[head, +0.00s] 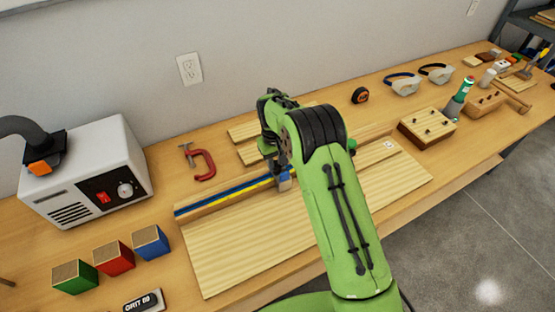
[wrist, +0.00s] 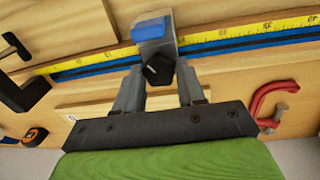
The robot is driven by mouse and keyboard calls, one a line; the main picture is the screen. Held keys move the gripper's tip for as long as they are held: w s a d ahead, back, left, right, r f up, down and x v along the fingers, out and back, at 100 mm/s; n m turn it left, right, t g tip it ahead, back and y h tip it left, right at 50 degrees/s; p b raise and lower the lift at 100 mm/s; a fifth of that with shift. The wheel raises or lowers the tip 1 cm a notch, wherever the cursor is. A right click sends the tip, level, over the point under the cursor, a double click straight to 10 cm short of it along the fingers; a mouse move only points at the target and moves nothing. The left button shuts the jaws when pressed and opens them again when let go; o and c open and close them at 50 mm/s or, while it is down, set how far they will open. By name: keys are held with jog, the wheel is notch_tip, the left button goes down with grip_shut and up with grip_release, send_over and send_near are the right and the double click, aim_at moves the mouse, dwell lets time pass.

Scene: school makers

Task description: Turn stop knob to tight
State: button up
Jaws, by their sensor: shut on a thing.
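The stop is a grey metal bracket with a blue block (wrist: 152,28) on the fence. Its black knob (wrist: 158,70) faces my gripper in the wrist view. My gripper (wrist: 160,78) is shut on the knob, one finger on each side of it. In the head view the stop (head: 285,184) shows beside my arm, partly hidden, and the knob cannot be made out. The fence (head: 225,200) carries a yellow measuring tape and a blue strip. I cannot tell how tight the knob is.
A red clamp (head: 198,162) lies behind the fence. A white machine (head: 88,172) and coloured blocks (head: 113,257) stand at the left. A tape measure (head: 360,95), goggles (head: 403,83) and a wooden block with holes (head: 427,126) are at the right. The wooden board (head: 235,250) in front is clear.

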jog(key=m, duration=0.5)
jog(key=shift+w+m, duration=0.1)
jog(key=shift+m, duration=0.2)
jog(key=shift+r+m+g, duration=0.1)
jog(key=shift+m+g, duration=0.2)
jog(key=shift+m, duration=1.9)
jog(key=o, duration=0.8)
jog(key=r+p, duration=0.1)
jog(key=r, duration=0.4)
jog(key=r+p, duration=0.1)
jog(key=r, duration=0.4)
jog(key=a+r+p, duration=0.1)
jog(key=r, duration=0.4)
jog(key=shift+w+r, duration=0.3)
